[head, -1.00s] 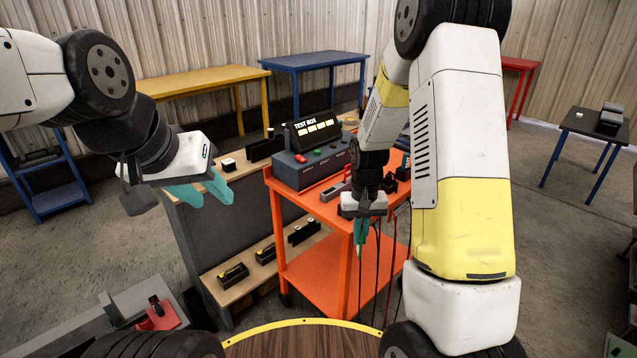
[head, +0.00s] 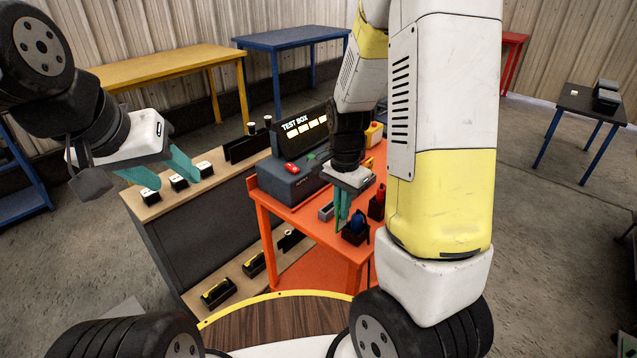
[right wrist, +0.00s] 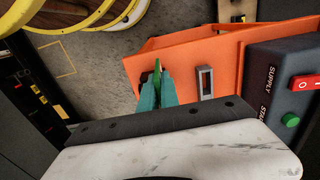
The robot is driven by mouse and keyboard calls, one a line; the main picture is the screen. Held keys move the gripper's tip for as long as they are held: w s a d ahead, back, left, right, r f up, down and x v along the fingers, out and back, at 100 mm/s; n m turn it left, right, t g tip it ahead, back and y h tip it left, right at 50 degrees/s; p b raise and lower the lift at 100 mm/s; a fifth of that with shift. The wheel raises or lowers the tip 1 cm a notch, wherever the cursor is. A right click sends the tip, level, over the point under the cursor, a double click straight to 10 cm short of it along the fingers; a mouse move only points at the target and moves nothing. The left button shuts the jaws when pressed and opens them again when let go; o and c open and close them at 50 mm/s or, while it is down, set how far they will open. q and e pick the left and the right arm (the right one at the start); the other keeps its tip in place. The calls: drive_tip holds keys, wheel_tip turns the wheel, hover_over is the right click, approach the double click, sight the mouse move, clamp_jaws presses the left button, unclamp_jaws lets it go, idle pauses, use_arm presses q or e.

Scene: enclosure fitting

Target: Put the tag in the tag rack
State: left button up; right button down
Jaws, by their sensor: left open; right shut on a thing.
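My right gripper (head: 343,218) is shut on a thin green tag (right wrist: 157,68), which shows between the teal fingers in the right wrist view. In the head view the gripper points down over the front part of the orange cart, and the tag is mostly hidden. A grey slotted block (head: 326,212), which looks like the tag rack, lies on the cart just left of that gripper. In the right wrist view this block (right wrist: 205,82) is right of the fingers, apart from them. My left gripper (head: 165,176) is open and empty, in front of the wooden bench.
The dark test box (head: 300,165) stands on the orange cart (head: 285,212), behind the grey block. Several black-and-white blocks (head: 179,182) sit on the bench at left.

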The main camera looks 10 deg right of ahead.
drive_tip(key=shift+w+a+f, duration=0.1)
drive_tip(key=shift+w+f, duration=0.65)
drive_tip(key=shift+w, duration=1.1)
drive_tip(key=shift+w+a+f, duration=0.1)
drive_tip(key=shift+w+f, duration=0.7)
drive_tip(key=shift+w, duration=1)
drive_tip(key=shift+w+a+f, duration=0.1)
drive_tip(key=shift+w+f, duration=0.65)
drive_tip(key=shift+w, duration=1.1)
drive_tip(key=shift+f, duration=0.2)
drive_tip(key=c, duration=1.6)
unclamp_jaws()
drive_tip(key=shift+r, duration=0.1)
